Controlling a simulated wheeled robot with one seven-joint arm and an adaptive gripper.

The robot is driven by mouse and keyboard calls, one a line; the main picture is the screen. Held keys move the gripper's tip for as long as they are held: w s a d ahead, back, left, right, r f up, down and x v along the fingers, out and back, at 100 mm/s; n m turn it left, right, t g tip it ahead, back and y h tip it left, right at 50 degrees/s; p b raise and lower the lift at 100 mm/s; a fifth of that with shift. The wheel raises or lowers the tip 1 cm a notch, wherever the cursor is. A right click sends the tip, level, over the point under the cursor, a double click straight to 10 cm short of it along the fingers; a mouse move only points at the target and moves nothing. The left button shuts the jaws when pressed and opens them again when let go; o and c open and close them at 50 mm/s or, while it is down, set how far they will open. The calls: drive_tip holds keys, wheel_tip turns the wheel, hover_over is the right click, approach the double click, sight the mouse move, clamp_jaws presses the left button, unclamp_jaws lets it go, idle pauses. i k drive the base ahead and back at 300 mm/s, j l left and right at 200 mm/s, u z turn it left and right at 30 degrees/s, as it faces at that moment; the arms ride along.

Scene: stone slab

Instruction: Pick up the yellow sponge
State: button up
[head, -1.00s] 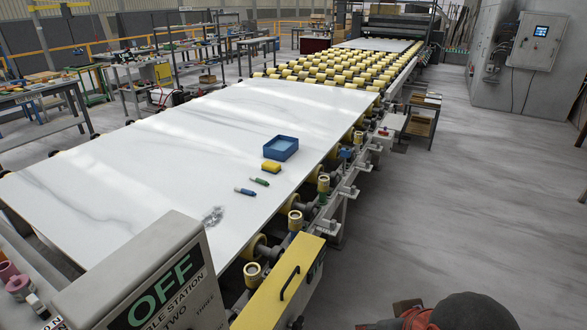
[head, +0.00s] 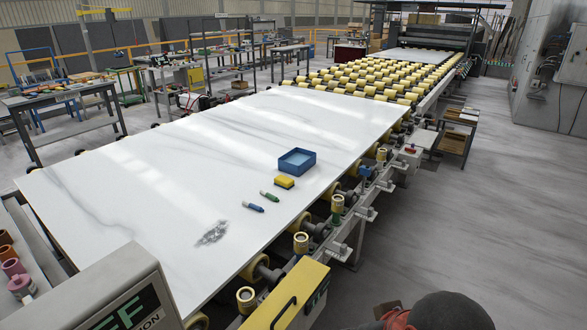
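The yellow sponge (head: 284,183) lies on the white stone slab (head: 190,165), near the slab's right edge. It is a small block with a darker underside. It sits just in front of a blue open tray (head: 297,161), with a green marker-like item (head: 270,196) and a blue one (head: 253,207) nearer to me. Nothing covers the sponge.
Open floor (head: 480,220) is at right.

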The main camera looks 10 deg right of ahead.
sight(284, 182)
drive_tip(key=i+l+u, duration=0.15)
drive_tip(key=i+l, duration=1.95)
drive_tip(key=i, duration=0.15)
drive_tip(key=i+l, duration=0.15)
drive_tip(key=i, duration=0.15)
drive_tip(key=i+l, duration=0.15)
drive_tip(key=i, duration=0.15)
